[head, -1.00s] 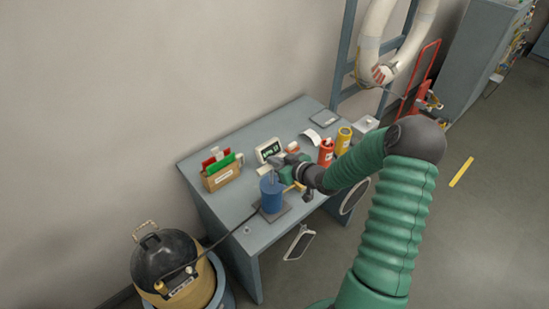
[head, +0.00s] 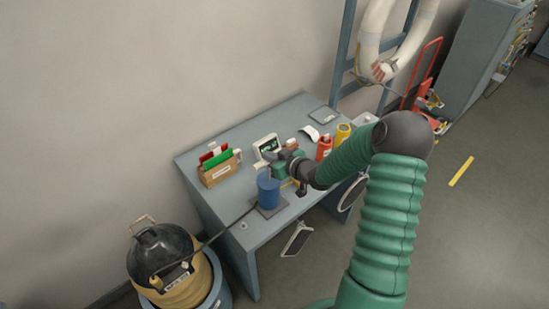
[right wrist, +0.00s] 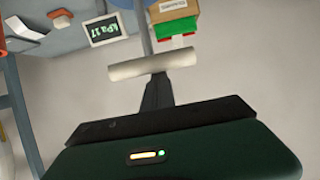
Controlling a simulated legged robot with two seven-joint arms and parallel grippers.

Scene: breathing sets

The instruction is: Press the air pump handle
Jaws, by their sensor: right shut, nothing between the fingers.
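The air pump is a blue cylinder (head: 268,192) standing upright on a dark plate at the front edge of the grey table. Its pale bar handle (right wrist: 152,63) sits crosswise on a thin grey rod in the right wrist view. My right gripper (head: 268,159) is over the pump, its fingers shut with nothing between them. In the wrist view the fingertips (right wrist: 157,82) are right at the middle of the handle, partly behind or against it; I cannot tell if they touch. My left gripper is not in view.
A small display (right wrist: 108,30) reads "kPa 17". A cardboard box (head: 220,171) with red and green items is on the table's left. Red (head: 324,149) and yellow (head: 342,134) cylinders stand to the right. A black-topped barrel (head: 172,265) stands at front left, its hose reaching the pump.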

